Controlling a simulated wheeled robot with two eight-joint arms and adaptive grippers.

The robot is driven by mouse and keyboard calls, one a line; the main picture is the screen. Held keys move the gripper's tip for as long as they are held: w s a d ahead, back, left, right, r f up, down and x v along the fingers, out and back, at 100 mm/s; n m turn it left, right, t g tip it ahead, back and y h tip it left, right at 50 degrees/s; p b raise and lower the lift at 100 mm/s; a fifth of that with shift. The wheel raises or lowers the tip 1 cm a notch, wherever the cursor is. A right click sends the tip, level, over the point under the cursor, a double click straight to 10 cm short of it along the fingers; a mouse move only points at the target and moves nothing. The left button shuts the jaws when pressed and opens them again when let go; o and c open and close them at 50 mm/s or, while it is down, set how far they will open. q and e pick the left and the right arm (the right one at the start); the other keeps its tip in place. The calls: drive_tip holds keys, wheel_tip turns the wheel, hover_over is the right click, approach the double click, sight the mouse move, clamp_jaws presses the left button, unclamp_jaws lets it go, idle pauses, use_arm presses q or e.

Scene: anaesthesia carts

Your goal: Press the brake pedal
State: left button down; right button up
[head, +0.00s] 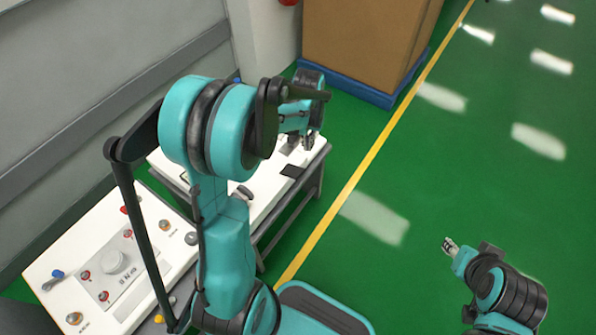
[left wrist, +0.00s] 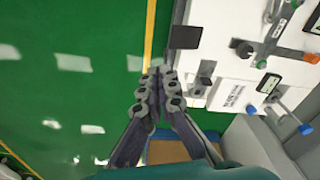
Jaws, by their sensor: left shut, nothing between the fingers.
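A dark flat pad (head: 293,170) sits at the right edge of the white bench and could be the brake pedal. It also shows at the panel edge in the left wrist view (left wrist: 186,37). A second black, pedal-like part (left wrist: 204,86) is beside it, and I cannot tell for sure which is the brake pedal. My left gripper (head: 310,139) is over the far end of the bench, just beyond the pad. In the left wrist view its fingers (left wrist: 159,74) are together and empty, beside the panel edge. My right gripper (head: 449,246) is over the green floor, far from the bench.
A near white panel (head: 65,240) carries buttons and a large knob. Blue-handled levers (left wrist: 295,120) stand on the far panel. A brown box (head: 362,40) on a blue pallet (head: 372,92) is beyond the bench. Green floor right of the yellow line (head: 345,195) is clear.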

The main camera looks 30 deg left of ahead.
use_arm(q)
drive_tip(key=n+g, duration=0.1)
drive_tip(key=g, duration=0.1)
hover_over(298, 172)
drive_tip(key=w, duration=0.1)
wheel_tip(298, 172, down, 9)
drive_tip(key=shift+a+f+h, duration=0.2)
drive_tip(key=shift+f+h, duration=0.1)
drive_tip(key=shift+f, duration=0.35)
drive_tip(key=shift+s+d+f+b, duration=0.15)
drive_tip(key=shift+f+b, duration=0.8)
drive_tip(key=shift+f, duration=0.8)
drive_tip(key=shift+s+f+b, duration=0.15)
drive_tip(key=shift+f+b, duration=0.75)
drive_tip(key=shift+f, duration=0.8)
